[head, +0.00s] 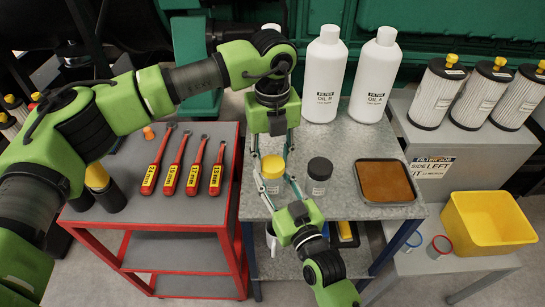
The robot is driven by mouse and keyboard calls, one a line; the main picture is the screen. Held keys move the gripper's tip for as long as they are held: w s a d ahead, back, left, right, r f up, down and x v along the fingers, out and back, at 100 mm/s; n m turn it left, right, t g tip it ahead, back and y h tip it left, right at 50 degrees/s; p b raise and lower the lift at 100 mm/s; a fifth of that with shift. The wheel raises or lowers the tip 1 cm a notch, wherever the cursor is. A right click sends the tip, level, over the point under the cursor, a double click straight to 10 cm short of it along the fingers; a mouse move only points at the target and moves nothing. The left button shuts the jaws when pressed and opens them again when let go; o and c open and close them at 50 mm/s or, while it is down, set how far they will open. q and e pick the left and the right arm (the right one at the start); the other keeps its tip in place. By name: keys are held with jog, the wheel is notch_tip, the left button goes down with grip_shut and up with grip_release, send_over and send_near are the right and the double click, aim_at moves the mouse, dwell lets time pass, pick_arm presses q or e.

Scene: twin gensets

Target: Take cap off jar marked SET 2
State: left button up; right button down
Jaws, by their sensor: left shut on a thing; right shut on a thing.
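A jar with a yellow cap (273,166) stands on the grey bench. A second jar with a black cap (319,170) stands to its right. Their label print is too small to read, so I cannot tell which is SET 2. My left gripper (272,156) comes down from above, its fingers shut on the yellow cap. My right gripper (276,189) reaches in from the front, shut around the body (270,186) of the same jar. The cap sits on the jar; whether it is loosened cannot be seen.
A brown-filled tray (386,182) lies to the right. Several red-handled wrenches (173,175) lie on the red-framed cart (120,213) at left. A yellow bin (487,222) and several filters (436,93) are at right.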

aim_at(272, 163)
pick_arm(q)
jog(key=shift+r, duration=0.1)
dwell(0.4)
jog(key=shift+r, duration=1)
jog(key=shift+r, duration=2.05)
pick_arm(e)
jog(key=c, duration=1.3)
grip_release()
jog(key=shift+o, duration=0.2)
jog(key=shift+s, duration=0.1)
